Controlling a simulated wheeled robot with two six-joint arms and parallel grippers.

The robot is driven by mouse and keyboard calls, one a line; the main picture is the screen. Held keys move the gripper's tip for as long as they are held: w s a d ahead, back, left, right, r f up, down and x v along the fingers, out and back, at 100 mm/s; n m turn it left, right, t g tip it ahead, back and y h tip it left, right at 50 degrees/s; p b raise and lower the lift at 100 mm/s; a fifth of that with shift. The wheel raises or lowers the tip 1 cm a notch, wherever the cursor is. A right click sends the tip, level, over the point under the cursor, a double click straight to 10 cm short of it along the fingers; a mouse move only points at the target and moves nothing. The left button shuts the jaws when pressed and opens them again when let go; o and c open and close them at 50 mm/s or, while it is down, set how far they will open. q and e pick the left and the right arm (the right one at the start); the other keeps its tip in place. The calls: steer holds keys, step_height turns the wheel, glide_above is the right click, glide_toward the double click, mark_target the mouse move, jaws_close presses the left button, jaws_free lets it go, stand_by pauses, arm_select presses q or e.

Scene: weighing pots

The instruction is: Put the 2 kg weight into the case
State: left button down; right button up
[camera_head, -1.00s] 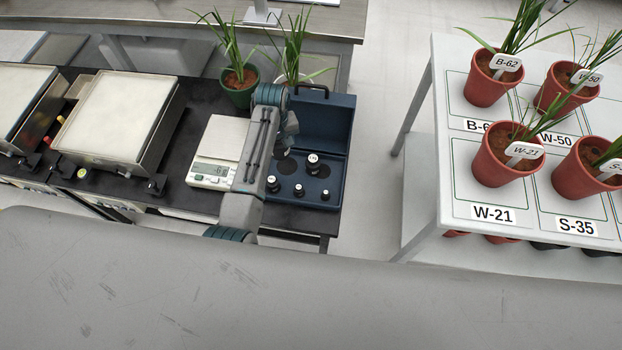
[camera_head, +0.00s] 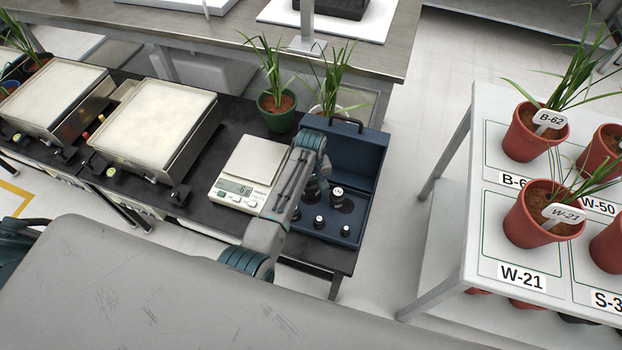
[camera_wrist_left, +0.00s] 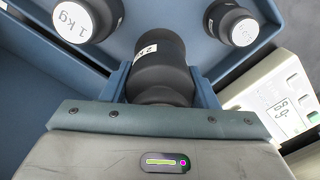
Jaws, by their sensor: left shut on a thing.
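My left gripper (camera_wrist_left: 162,85) is shut on the 2 kg weight (camera_wrist_left: 160,60), a dark cylinder with a white "2 k" label partly visible. In the head view the dark weight (camera_head: 312,190) shows beside my wrist, over the case's left side. The blue case (camera_head: 357,160) stands open on the black bench, lid to the back. The 1 kg weight (camera_head: 337,193) stands in it, right of my gripper; it also shows in the left wrist view (camera_wrist_left: 85,18). I cannot tell whether the held weight touches the case. My right gripper is out of view.
Smaller weights (camera_head: 318,222) stand in the front of the case. A scale (camera_head: 240,190) with a lit display is close on the left. Potted plants (camera_head: 277,110) stand behind the case. A white table (camera_head: 455,270) with red pots is at right.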

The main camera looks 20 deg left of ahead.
arm_select(q)
steer(key=shift+w+f, duration=0.15)
steer(key=shift+f, duration=0.8)
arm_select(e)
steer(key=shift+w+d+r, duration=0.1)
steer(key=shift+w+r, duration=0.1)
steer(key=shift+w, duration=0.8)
